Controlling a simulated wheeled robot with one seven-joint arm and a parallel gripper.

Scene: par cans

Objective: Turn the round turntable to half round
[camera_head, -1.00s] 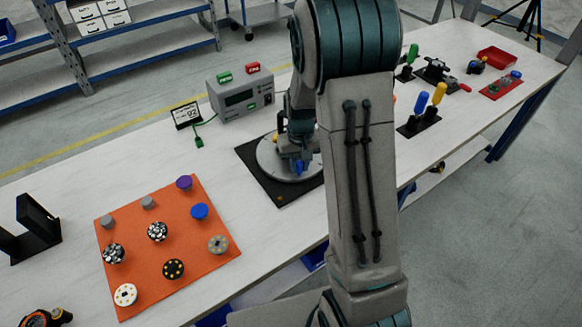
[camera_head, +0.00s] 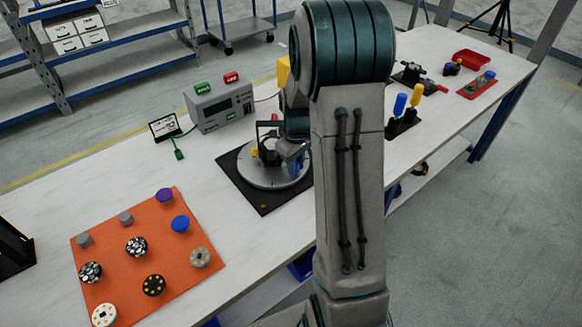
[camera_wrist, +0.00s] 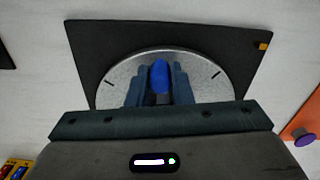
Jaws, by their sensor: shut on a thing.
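The round turntable (camera_head: 262,182) is a silver-grey disc on a square black base plate (camera_head: 236,180) on the white table in the head view. In the wrist view the disc (camera_wrist: 115,72) has dark tick marks near its rim, and the base plate (camera_wrist: 100,40) has a small orange mark at one corner. My gripper (camera_wrist: 160,85) is low over the disc with its fingers shut on an upright blue knob (camera_wrist: 160,74). In the head view my gripper (camera_head: 293,163) is partly hidden by my arm, as is the disc's right part.
A grey box with a display (camera_head: 222,107) and a small sign (camera_head: 165,128) stand behind the turntable. An orange mat (camera_head: 135,255) with several round pieces lies at front left. Blue and yellow handles (camera_head: 400,104) stand to the right. Bare table lies between mat and base plate.

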